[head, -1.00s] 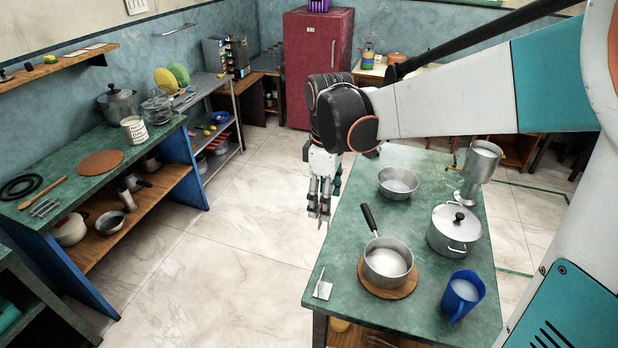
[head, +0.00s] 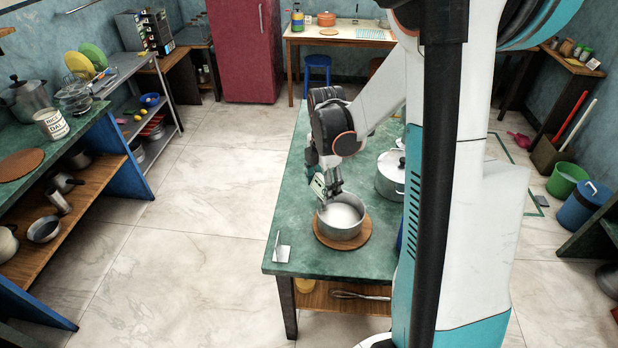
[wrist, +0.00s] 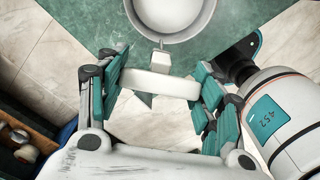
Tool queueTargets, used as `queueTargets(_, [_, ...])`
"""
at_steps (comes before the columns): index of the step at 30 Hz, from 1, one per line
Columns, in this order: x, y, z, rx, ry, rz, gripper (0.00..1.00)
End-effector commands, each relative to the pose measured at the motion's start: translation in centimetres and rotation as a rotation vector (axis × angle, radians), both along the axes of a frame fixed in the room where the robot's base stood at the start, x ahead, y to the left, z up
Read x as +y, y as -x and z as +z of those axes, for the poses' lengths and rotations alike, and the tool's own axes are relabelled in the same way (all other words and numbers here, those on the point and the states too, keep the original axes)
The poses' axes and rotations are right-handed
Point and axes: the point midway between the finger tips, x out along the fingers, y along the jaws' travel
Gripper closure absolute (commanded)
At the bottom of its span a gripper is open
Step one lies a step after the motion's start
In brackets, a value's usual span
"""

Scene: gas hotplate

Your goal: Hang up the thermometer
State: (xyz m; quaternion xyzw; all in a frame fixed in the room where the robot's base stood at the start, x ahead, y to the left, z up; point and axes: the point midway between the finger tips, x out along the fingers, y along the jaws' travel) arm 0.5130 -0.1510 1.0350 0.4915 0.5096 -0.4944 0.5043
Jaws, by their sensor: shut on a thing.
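My gripper (head: 326,188) is over the green table, at the far left side of the saucepan. It is shut on a pale block-shaped thing, apparently the thermometer (head: 318,186). In the wrist view, the thermometer (wrist: 160,84) lies crosswise between the fingers of my gripper (wrist: 158,76). A short thin part projects from it toward a pan rim. The saucepan (head: 342,217), with white contents, stands on a round brown mat (head: 343,243). Its handle is hidden by my gripper. A small metal stand with an upright pin (head: 282,252) is at the table's near left corner, apart from my gripper.
A lidded pot (head: 389,176) stands right of the saucepan on the green table (head: 292,215). My arm hides much of the table's right side. Open floor lies left of the table, before a shelf unit (head: 105,210).

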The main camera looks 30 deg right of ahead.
Motion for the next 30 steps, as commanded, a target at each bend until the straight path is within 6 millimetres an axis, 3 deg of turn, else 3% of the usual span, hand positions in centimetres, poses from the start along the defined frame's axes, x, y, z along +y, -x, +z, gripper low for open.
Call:
queueTargets(17, [-0.1, 0.0, -0.2, -0.001, 0.000, 0.006, 0.63])
queueTargets(30, [-0.1, 0.1, -2.4, -0.001, 0.000, 0.005, 0.63])
